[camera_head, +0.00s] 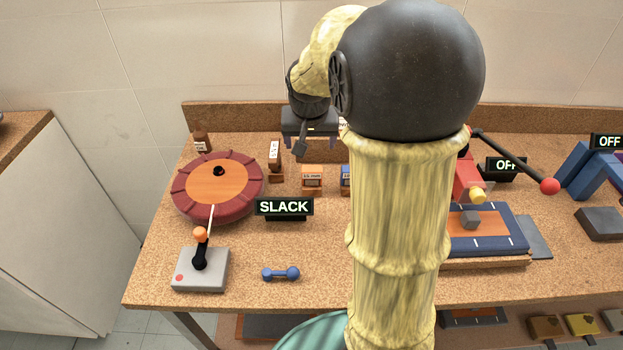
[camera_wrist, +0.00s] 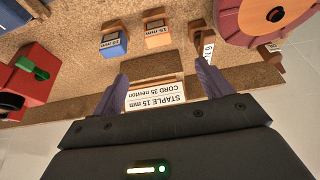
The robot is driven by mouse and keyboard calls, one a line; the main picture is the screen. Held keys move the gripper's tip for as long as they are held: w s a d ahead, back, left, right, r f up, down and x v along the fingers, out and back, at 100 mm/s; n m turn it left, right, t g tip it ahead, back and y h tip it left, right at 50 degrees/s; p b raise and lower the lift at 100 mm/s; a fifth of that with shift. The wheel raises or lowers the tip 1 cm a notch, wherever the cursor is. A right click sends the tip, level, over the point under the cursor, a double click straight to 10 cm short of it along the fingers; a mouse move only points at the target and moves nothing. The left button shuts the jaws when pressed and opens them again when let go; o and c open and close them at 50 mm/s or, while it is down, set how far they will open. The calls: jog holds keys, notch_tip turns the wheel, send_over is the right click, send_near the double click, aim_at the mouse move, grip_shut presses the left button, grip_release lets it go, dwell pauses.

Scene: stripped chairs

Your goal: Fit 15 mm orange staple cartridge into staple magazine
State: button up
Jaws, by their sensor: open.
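The orange staple cartridge (camera_head: 312,178) stands on the bench left of my arm. The wrist view shows it (camera_wrist: 157,35) with a white 15 mm label. A blue cartridge (camera_wrist: 114,42) stands beside it, partly hidden by my arm in the head view (camera_head: 345,180). My gripper (camera_wrist: 163,70) is open and empty, over the back of the bench, apart from both cartridges. Between its fingers shows a card (camera_wrist: 155,95) reading STAPLE 15 mm, CORD 35 newton. A red device (camera_head: 468,180) stands right of my arm; I cannot tell where the staple magazine is.
A round red cushion-like seat (camera_head: 217,185), a SLACK sign (camera_head: 284,207), a joystick box (camera_head: 200,268) and a blue dumbbell (camera_head: 280,273) are at left. A lever with a red ball (camera_head: 549,186) and a blue padded board (camera_head: 487,230) are at right. The front left is mostly free.

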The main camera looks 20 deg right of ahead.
aim_at(312, 170)
jog(key=shift+f, duration=0.1)
jog(key=x, duration=1.2)
jog(key=shift+d+f, duration=0.1)
jog(key=shift+x, duration=2.6)
jog(key=shift+s, duration=0.15)
jog(key=shift+d, duration=0.1)
jog(key=c, duration=1.1)
